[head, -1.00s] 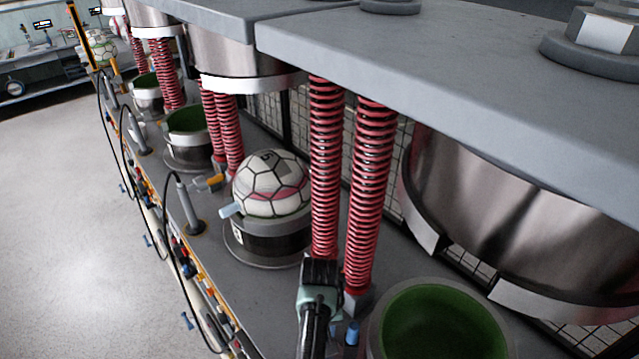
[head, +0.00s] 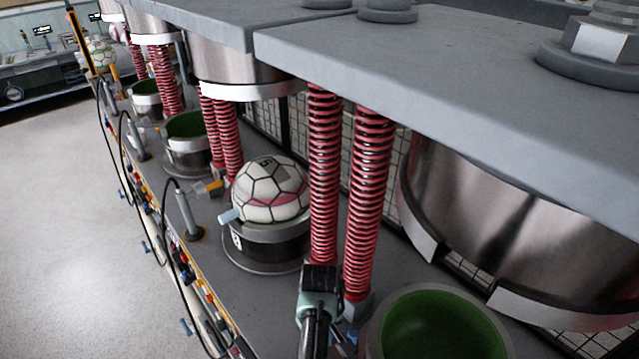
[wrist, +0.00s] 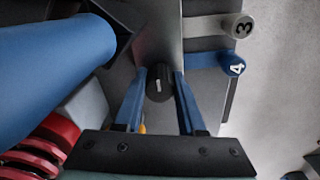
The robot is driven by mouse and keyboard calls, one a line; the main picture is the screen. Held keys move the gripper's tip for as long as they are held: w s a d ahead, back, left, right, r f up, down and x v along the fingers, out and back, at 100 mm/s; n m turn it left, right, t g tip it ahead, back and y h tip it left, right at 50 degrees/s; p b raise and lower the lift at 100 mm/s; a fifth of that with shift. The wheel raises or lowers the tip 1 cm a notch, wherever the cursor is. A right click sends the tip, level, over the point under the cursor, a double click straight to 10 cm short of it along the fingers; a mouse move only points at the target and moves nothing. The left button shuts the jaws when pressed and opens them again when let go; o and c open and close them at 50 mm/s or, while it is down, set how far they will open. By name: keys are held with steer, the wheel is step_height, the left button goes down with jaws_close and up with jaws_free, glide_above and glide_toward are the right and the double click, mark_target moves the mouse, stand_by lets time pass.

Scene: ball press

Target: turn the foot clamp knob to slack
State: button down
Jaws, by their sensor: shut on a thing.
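In the wrist view a small black knob (wrist: 159,86) with a short white mark on its top stands between the tips of my gripper's two blue fingers (wrist: 161,79). The fingers are shut on the knob, one on each side. The white mark points roughly up the picture. In the head view my gripper (head: 320,292) is low beside the foot of the red springs. The knob is hidden there.
Red spring columns (head: 367,200) stand close beside my gripper, with a green-lined cup (head: 440,335) to its right. A ball (head: 271,188) sits on another cup to the left. A big blue cylinder (wrist: 45,75) is at left.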

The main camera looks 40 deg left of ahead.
steer(key=shift+w+a+r, duration=0.1)
steer(key=c, duration=0.5)
jaws_free()
step_height(320, 180, up, 13)
steer(key=b, duration=0.1)
steer(key=shift+b, duration=0.4)
